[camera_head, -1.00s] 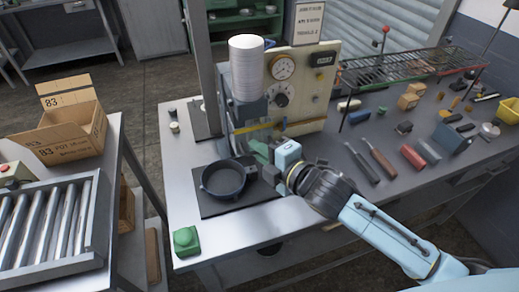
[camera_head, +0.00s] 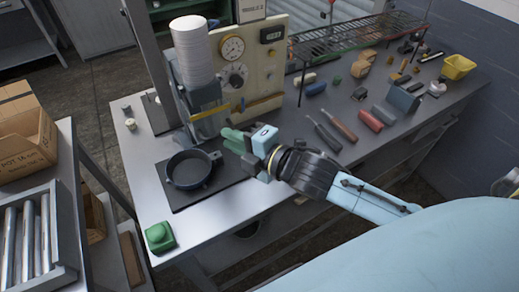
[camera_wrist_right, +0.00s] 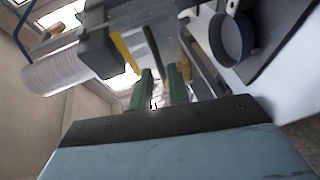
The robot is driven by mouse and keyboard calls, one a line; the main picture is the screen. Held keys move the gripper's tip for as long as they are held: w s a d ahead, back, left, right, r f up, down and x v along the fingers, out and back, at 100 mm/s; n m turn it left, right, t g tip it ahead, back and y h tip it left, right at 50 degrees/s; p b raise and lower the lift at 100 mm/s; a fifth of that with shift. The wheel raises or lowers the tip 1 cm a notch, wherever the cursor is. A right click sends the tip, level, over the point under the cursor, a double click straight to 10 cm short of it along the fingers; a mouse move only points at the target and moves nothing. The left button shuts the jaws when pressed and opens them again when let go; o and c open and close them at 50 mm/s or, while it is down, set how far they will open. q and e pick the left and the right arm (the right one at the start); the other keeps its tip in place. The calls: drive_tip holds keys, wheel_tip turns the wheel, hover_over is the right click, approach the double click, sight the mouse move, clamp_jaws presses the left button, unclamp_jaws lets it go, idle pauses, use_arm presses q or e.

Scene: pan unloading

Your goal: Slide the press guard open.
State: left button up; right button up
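The press (camera_head: 196,70) stands at the back of the bench, with a white ribbed cylinder on top. A yellow-edged bar (camera_head: 212,112), which looks like part of the guard, crosses its front low down; the yellow strip (camera_wrist_right: 126,52) also shows in the right wrist view. My right gripper (camera_head: 228,138) is just in front of and below this bar, right of the dark pan. In the right wrist view its green fingers (camera_wrist_right: 162,88) are apart with no object clearly between them. Contact with the guard cannot be told. My left gripper is out of view.
A dark round pan (camera_head: 192,168) sits on a black mat (camera_head: 185,197) in front of the press. A green button box (camera_head: 160,237) is at the bench's front corner.

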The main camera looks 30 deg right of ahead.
drive_tip(key=v, duration=0.9)
drive_tip(key=shift+b, duration=0.45)
drive_tip(key=s+d+f+m+g+h, duration=0.35)
drive_tip(key=f+m+g+h, duration=0.2)
drive_tip(key=f+m, duration=0.55)
drive_tip(key=s+f+m+g+h, duration=0.1)
drive_tip(key=s+f+m+g, duration=0.45)
drive_tip(key=s+m, duration=0.35)
wheel_tip(320, 180, down, 26)
drive_tip(key=s+g+b, duration=0.1)
drive_tip(key=b, duration=0.3)
drive_tip(key=s+d+f+g+b, duration=0.1)
drive_tip(key=s+d+f+b, duration=0.1)
drive_tip(key=s+f, duration=1.5)
wheel_tip(320, 180, down, 3)
drive_tip(key=shift+s+d+f+g+b, duration=0.2)
drive_tip(key=shift+s+d+g+b, duration=0.1)
drive_tip(key=shift+b, duration=0.15)
